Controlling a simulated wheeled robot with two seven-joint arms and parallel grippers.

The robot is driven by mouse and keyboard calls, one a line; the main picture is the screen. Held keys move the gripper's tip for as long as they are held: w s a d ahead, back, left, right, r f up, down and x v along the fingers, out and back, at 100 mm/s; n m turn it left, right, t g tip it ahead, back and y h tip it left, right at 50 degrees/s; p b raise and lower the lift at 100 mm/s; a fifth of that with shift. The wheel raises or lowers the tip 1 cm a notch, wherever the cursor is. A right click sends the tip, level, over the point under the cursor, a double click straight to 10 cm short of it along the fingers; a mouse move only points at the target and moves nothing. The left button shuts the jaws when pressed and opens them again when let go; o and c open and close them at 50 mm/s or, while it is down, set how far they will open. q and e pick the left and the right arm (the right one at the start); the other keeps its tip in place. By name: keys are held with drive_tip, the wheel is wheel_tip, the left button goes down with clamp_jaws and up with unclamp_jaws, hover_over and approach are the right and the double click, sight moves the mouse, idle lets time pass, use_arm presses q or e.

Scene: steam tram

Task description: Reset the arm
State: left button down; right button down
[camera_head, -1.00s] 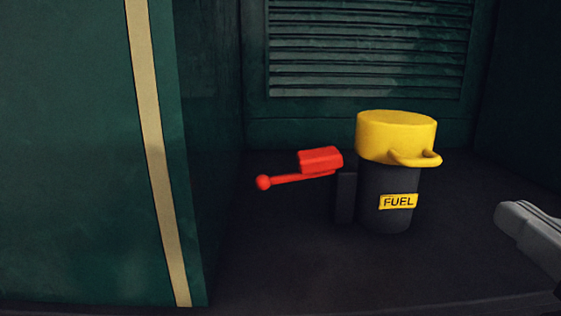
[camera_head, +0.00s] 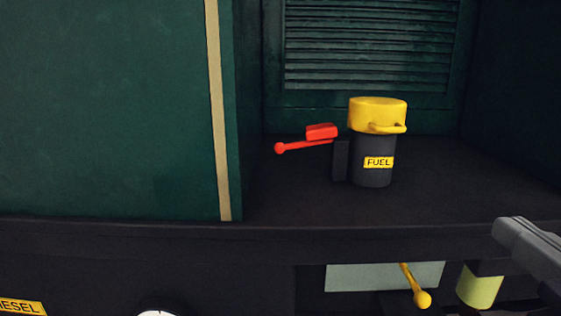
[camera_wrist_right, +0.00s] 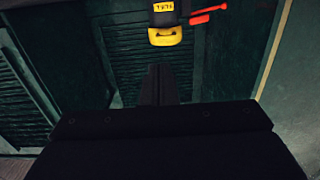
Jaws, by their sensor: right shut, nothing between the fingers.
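My right gripper (camera_head: 512,232) comes in at the right edge of the head view, in front of the dark ledge and apart from everything there. In the right wrist view its fingers (camera_wrist_right: 158,85) are together with nothing between them. The fuel filler (camera_head: 373,160), a dark cylinder with a yellow cap (camera_head: 377,113) and a FUEL label, stands on the ledge. A red lever (camera_head: 307,145) with a ball end points left beside it. Both also show upside down at the top of the wrist view, the filler's cap (camera_wrist_right: 165,36) and the lever (camera_wrist_right: 208,14). My left gripper is not in view.
A green panel (camera_head: 110,110) with a tan stripe stands at the left. A louvred panel (camera_head: 370,45) closes the back of the recess. Below the ledge (camera_head: 300,228) are a yellow-knobbed lever (camera_head: 421,298), a yellow-green cylinder (camera_head: 479,288) and a DIESEL label (camera_head: 20,306).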

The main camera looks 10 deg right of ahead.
drive_tip(key=w+d+f+g+y, duration=0.1)
drive_tip(key=w+f+g+y, duration=0.3)
drive_tip(key=f, duration=0.6)
drive_tip(key=w+f+g, duration=0.2)
drive_tip(key=w+f, duration=0.3)
drive_tip(key=f, duration=0.6)
drive_tip(key=s+a+f+g+y, duration=0.1)
drive_tip(key=a+f+g+y, duration=0.15)
drive_tip(key=f, duration=0.55)
drive_tip(key=s+a+f+g+y, duration=0.1)
drive_tip(key=f+g, duration=0.2)
drive_tip(key=f, duration=0.5)
wheel_tip(320, 180, up, 37)
drive_tip(key=p, duration=3.6)
drive_tip(key=shift+a+f+n+p, duration=0.15)
drive_tip(key=shift+f+n+p, duration=0.05)
drive_tip(key=shift+n+p, duration=0.2)
drive_tip(key=shift+s+f, duration=0.1)
